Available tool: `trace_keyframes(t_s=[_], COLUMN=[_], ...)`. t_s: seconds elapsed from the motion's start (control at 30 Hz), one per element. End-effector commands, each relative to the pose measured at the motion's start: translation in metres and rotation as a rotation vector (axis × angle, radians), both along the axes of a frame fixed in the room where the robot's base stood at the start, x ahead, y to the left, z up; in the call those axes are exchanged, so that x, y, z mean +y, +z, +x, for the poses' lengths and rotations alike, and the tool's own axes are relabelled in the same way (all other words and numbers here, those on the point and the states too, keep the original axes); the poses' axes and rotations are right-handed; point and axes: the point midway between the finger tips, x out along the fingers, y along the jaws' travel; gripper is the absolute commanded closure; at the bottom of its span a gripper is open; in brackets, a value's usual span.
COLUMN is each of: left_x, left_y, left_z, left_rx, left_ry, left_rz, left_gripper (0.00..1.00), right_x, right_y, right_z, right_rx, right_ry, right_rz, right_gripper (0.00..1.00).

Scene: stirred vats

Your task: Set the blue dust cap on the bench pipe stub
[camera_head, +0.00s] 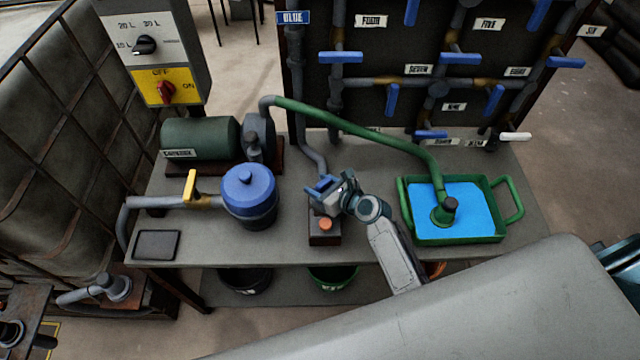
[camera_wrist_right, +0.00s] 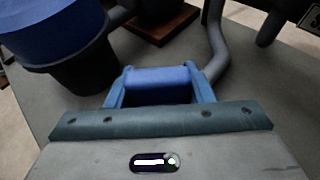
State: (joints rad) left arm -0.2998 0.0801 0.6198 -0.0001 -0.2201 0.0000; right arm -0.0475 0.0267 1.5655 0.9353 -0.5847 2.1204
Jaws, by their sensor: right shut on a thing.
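My right gripper (camera_head: 322,187) is shut on the blue dust cap (camera_wrist_right: 158,78), a short blue cylinder between its two blue fingers in the right wrist view. In the head view the gripper is over the middle of the bench, just behind and above a small block with an orange button. The cap is hard to tell from the blue fingers there. A grey pipe (camera_head: 313,160) comes down from the panel and ends near the gripper. I cannot tell whether this is the pipe stub, since the gripper covers that spot. My left gripper is not in view.
A blue-lidded vat (camera_head: 249,196) stands left of the gripper, with a green motor (camera_head: 200,138) behind it. A green tray (camera_head: 405,210) of blue liquid is on the right, with a green hose arching to it. The button block (camera_head: 325,239) is close by.

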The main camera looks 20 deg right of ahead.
Motion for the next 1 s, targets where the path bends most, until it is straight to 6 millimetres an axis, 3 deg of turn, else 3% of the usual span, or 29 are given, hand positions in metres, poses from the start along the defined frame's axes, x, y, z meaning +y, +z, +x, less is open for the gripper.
trace_keyframes(t_s=[0.73, 0.77, 1.0], left_x=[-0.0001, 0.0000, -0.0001], left_y=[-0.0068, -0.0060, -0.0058], left_z=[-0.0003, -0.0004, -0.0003], left_rx=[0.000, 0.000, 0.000], left_ry=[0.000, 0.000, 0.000], left_rz=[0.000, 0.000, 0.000], left_gripper=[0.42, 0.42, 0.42], right_x=[0.0002, 0.0002, 0.0002], right_y=[-0.0098, -0.0088, -0.0089], right_z=[0.0001, 0.0002, -0.0001], right_rx=[0.000, 0.000, 0.001], right_ry=[0.000, 0.000, 0.001], right_rz=[0.001, 0.000, 0.001], right_gripper=[0.74, 0.46, 0.43])
